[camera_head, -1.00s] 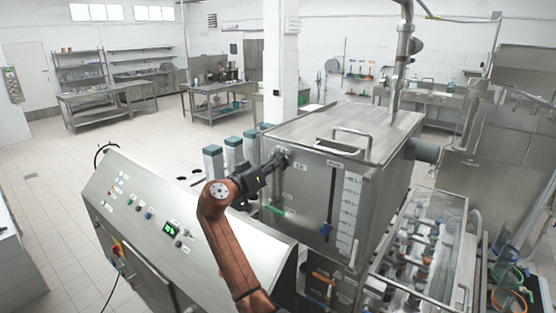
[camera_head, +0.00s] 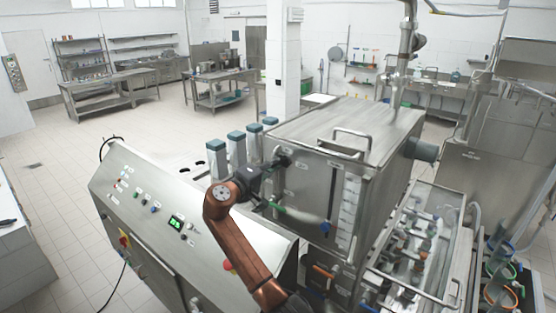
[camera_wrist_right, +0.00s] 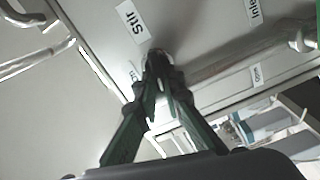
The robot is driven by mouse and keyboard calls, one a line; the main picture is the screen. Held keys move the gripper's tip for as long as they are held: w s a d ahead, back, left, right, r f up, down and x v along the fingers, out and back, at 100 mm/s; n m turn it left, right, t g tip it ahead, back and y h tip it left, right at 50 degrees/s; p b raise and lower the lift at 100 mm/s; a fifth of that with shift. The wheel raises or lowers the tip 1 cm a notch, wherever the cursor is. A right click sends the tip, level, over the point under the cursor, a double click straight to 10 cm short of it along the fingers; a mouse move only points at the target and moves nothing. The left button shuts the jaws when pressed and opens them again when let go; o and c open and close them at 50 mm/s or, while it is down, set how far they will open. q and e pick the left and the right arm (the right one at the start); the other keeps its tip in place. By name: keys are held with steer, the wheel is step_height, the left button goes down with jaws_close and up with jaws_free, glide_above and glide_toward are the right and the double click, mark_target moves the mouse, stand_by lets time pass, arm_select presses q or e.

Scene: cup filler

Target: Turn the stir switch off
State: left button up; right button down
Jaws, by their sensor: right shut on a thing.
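My right gripper (camera_head: 279,163) is up against the upper left of the steel tank's front face (camera_head: 305,185). In the right wrist view its two green-grey fingers (camera_wrist_right: 158,62) come together at the tips, shut on the small stir switch (camera_wrist_right: 155,52). The switch sits just beside a white "Stir" label (camera_wrist_right: 131,16), and the fingertips cover most of it. Its on or off position cannot be told. In the head view the gripper hides the switch. My left gripper is not in view.
A bar handle (camera_head: 352,133) sits on the tank lid.

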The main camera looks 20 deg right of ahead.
steer(key=shift+f+n+p, duration=0.2)
steer(key=shift+n+p, duration=0.35)
steer(key=shift+n, duration=0.65)
steer(key=c, duration=2)
jaws_free()
steer(key=shift+c, duration=0.2)
steer(key=shift+a, duration=0.1)
steer(key=v, duration=1.1)
steer(key=shift+s+a, duration=0.3)
